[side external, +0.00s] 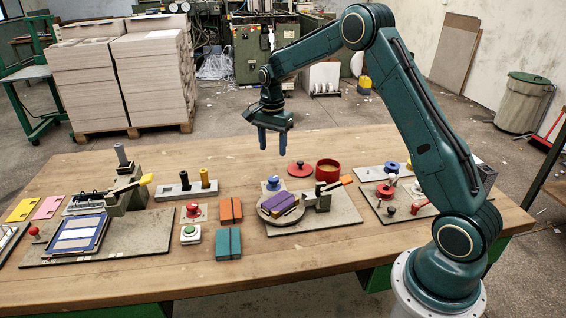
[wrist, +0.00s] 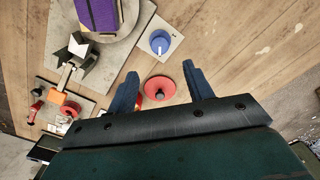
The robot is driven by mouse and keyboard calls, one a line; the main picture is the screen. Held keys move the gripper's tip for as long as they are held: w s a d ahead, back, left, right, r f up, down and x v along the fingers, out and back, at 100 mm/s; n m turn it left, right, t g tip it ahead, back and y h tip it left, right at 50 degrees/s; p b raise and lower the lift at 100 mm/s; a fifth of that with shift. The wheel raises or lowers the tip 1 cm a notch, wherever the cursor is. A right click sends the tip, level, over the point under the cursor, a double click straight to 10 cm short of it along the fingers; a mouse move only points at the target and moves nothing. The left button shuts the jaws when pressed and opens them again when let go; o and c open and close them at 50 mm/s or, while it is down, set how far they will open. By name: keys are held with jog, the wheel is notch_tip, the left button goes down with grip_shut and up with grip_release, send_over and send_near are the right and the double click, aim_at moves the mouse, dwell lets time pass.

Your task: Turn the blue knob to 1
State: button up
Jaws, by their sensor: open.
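The blue knob (side external: 273,183) sits on a small light plate behind the round turntable. In the wrist view the knob (wrist: 159,41) is seen from above on its white plate, with a small mark near its edge; I cannot read any number. Another blue knob-like part (side external: 391,167) stands on the right-hand board. My gripper (side external: 273,151) is open and empty, fingers pointing down, well above the table and behind the knob. In the wrist view its two spread fingers (wrist: 160,76) stand below the knob in the picture, not touching it.
The turntable (wrist: 127,28) carries a purple block (side external: 277,203) close to the knob. A red lid (side external: 300,169) and a red pot (side external: 327,170) stand to the knob's right. A lever with an orange end (side external: 340,183) is nearby. Bare wood lies behind the knob.

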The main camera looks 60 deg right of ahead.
aim_at(274, 178)
notch_tip(274, 178, down, 11)
jog(key=shift+r, duration=0.2)
dwell(0.3)
jog(key=shift+c, duration=0.2)
jog(key=c, duration=0.9)
